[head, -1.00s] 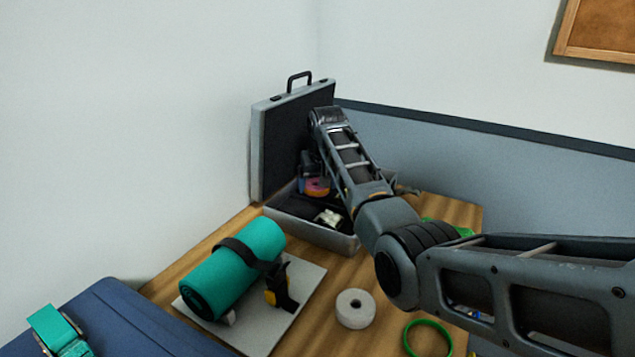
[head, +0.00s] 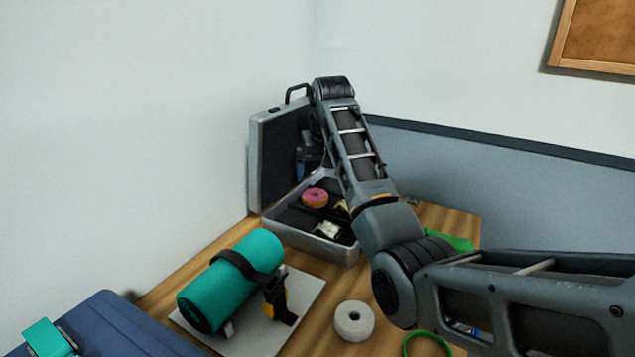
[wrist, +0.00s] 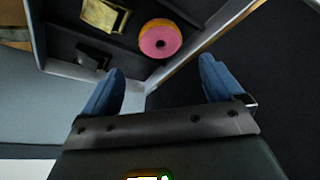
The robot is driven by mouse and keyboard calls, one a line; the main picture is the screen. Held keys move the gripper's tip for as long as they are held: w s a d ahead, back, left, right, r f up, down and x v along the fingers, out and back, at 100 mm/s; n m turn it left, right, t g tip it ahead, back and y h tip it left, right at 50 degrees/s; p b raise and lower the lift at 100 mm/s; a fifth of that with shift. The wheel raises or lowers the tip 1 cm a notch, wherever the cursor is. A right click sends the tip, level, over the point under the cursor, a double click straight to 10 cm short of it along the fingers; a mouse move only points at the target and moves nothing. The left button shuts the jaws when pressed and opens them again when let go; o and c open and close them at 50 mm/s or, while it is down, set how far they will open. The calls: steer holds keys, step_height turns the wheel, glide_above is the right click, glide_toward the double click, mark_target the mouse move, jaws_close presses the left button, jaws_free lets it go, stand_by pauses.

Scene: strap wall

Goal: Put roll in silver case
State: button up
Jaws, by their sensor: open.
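The silver case (head: 318,247) stands open at the back of the wooden table, its lid (head: 270,160) upright at the left. A pink and orange roll (head: 315,198) lies in the case, and it also shows in the wrist view (wrist: 160,40). My gripper (wrist: 160,86) is open and empty, with its blue fingers apart from the roll. In the head view my gripper is beside the lid, above the case, partly hidden by my arm. A white roll (head: 354,321) lies on the table in front of the case.
The case also holds a brass-coloured piece (wrist: 105,15) and a dark block (wrist: 93,55). A teal rolled mat (head: 232,280) with a black strap lies on a pale board (head: 300,300). A green ring (head: 427,338) is at the front. Walls stand close behind the case.

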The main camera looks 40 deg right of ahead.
steer(key=shift+v, duration=1.1)
stand_by(0.4)
